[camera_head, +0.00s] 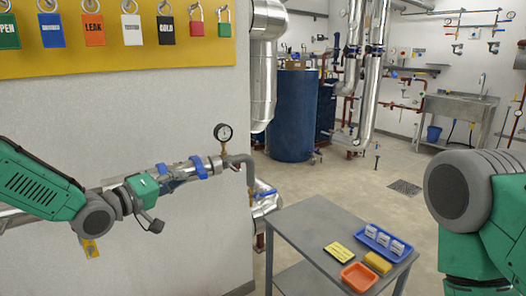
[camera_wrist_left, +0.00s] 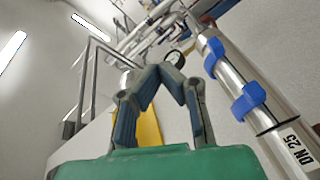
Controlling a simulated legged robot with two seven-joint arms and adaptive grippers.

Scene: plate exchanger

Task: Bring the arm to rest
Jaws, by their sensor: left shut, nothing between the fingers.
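My left gripper (camera_head: 178,178) is at the end of the green left arm, in front of the silver pipe (camera_head: 110,188) along the wall in the head view. In the left wrist view the fingers of the left gripper (camera_wrist_left: 162,70) lean together at their tips with nothing between them. The silver pipe (camera_wrist_left: 232,75) runs to the right of the fingers there, apart from them in that picture. My right arm shows at the right edge of the head view; its gripper is out of sight.
A grey cart (camera_head: 313,225) holds a blue tray (camera_head: 392,258), an orange tray (camera_head: 346,282) and yellow items. A tag board (camera_head: 110,57) hangs above. Floor beyond the cart is open.

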